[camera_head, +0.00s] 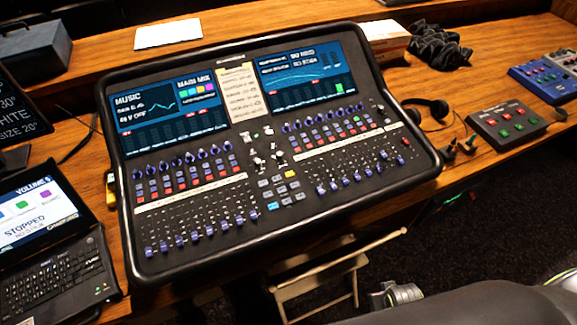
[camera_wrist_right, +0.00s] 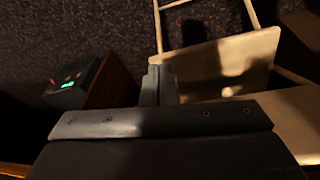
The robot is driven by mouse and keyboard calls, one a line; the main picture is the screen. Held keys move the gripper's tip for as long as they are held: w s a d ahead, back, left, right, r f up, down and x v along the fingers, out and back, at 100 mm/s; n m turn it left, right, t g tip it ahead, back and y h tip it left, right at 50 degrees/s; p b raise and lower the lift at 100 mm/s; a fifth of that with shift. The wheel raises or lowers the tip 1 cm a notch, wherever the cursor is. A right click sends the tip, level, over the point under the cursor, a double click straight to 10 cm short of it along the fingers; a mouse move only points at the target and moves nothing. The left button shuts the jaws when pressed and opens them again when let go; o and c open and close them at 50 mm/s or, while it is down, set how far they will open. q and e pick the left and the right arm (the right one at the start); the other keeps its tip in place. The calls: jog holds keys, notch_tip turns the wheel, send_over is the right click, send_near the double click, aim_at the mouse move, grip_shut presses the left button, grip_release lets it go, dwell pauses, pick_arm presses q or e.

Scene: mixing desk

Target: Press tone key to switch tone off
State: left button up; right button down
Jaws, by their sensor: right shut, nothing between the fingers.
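The mixing desk (camera_head: 196,208) lies on the wooden table with two lit screens. Below the screens, its middle section has small keys, including a yellow key (camera_head: 290,174) and a lit blue key (camera_head: 272,206). The labels are too small to read, so I cannot tell which is the tone key. My right gripper (camera_head: 388,296) is low at the bottom of the head view, in front of and apart from the desk. In the right wrist view, its fingers (camera_wrist_right: 159,84) are shut and empty, over the floor and chair. My left gripper is not in view.
A laptop (camera_head: 55,270) stands left of the desk. A grey button box (camera_head: 508,124), headphones (camera_head: 435,108) and a blue device (camera_head: 545,78) lie to the right. A folding chair (camera_head: 325,268) stands below the table's front edge.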

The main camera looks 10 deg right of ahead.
aim_at(290, 174)
jog(key=w+a+r+m+t+y+p, duration=0.1)
jog(key=w+a+r, duration=0.15)
jog(key=r, duration=0.45)
jog(key=w+a+r+m+p, duration=0.1)
jog(key=w+r+p, duration=0.1)
jog(key=w+r, duration=0.3)
jog(key=w+a+r+m+t+y+p, duration=0.1)
jog(key=w+r+m, duration=0.1)
jog(key=r, duration=0.6)
jog(key=w+a+r+m+y, duration=0.1)
jog(key=w+a+r+m, duration=0.1)
jog(key=w, duration=0.2)
jog(key=w+a+r+m+y+p, duration=0.1)
jog(key=w+a+r, duration=0.1)
jog(key=w+a, duration=0.1)
jog(key=w+a+r+m+t+y, duration=0.1)
jog(key=w+a+r+m, duration=0.1)
jog(key=w, duration=0.4)
jog(key=shift+a+m+y, duration=0.25)
jog(key=shift+m+y, duration=0.05)
jog(key=w+a+r+m+y, duration=0.1)
jog(key=w+a+r+m, duration=0.1)
jog(key=w, duration=0.3)
jog(key=w+a+r+m+t+y, duration=0.1)
jog(key=w+a+r+m+y, duration=0.1)
jog(key=w+a+r+m, duration=0.1)
jog(key=shift+w+a+r+m, duration=0.35)
jog(key=shift+w+a, duration=0.5)
jog(key=shift+w, duration=0.4)
jog(key=shift+f, duration=0.1)
